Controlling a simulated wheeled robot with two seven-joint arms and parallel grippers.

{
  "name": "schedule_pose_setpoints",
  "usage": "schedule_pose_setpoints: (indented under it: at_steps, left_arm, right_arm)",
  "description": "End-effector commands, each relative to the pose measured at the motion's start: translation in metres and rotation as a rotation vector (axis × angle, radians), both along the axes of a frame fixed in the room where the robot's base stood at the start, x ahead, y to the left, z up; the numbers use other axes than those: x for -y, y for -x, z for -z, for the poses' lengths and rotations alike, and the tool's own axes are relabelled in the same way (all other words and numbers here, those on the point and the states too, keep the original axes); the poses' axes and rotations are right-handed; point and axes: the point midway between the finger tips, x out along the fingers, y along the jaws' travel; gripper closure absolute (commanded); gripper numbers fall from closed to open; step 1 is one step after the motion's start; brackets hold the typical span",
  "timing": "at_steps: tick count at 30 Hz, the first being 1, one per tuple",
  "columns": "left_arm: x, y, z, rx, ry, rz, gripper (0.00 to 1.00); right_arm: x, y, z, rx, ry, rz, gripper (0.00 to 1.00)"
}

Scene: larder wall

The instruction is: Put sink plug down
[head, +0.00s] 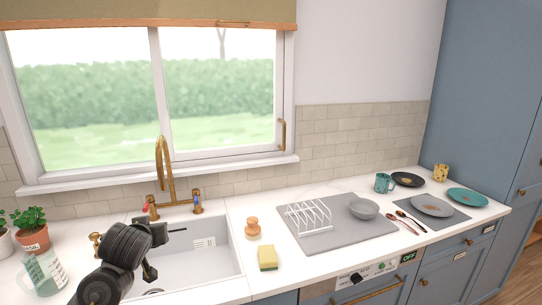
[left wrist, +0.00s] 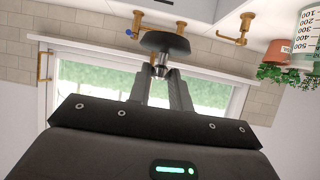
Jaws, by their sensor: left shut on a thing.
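The sink plug (left wrist: 165,43) is a dark round disc with a short metal stem. In the left wrist view, which is upside down, my left gripper (left wrist: 160,75) is shut on its stem. In the head view my left gripper (head: 158,234) is over the left part of the white sink (head: 210,262), in front of the brass tap. I cannot clearly pick out the plug there against the dark gripper. The drain (head: 153,291) shows at the sink's near left. My right gripper is not in view.
A brass tap (head: 162,165) with two handles stands behind the sink. Potted herbs (head: 32,238) and a measuring jug (head: 45,272) are at left. A brush (head: 253,228), yellow sponge (head: 267,258) and grey drying mat (head: 350,238) lie right of the sink. Little counter is clear between sponge and mat.

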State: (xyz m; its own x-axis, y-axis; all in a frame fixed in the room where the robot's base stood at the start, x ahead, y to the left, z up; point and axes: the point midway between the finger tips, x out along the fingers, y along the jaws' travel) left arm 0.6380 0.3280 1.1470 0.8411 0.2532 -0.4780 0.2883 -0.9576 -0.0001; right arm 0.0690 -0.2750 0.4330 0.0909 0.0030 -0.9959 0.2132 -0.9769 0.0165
Motion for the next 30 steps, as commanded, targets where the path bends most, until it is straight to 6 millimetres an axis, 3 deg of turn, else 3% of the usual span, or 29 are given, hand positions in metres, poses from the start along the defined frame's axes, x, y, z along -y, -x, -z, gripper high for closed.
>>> schedule_pose_setpoints:
  at_steps: [1, 6, 14, 30]
  left_arm:
    - [0.022, 0.01, -0.008, 0.005, 0.009, 0.05, 1.0]
    - [0.068, 0.041, -0.027, 0.004, 0.004, 0.173, 1.0]
    - [0.109, 0.079, -0.043, 0.003, 0.002, 0.295, 1.0]
    - [0.107, 0.079, 0.043, -0.001, 0.0, 0.293, 1.0]
  right_arm:
    - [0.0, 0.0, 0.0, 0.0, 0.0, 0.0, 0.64]
    - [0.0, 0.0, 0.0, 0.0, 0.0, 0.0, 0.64]
    - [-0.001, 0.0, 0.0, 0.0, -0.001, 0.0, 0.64]
    - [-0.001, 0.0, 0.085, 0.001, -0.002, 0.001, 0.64]
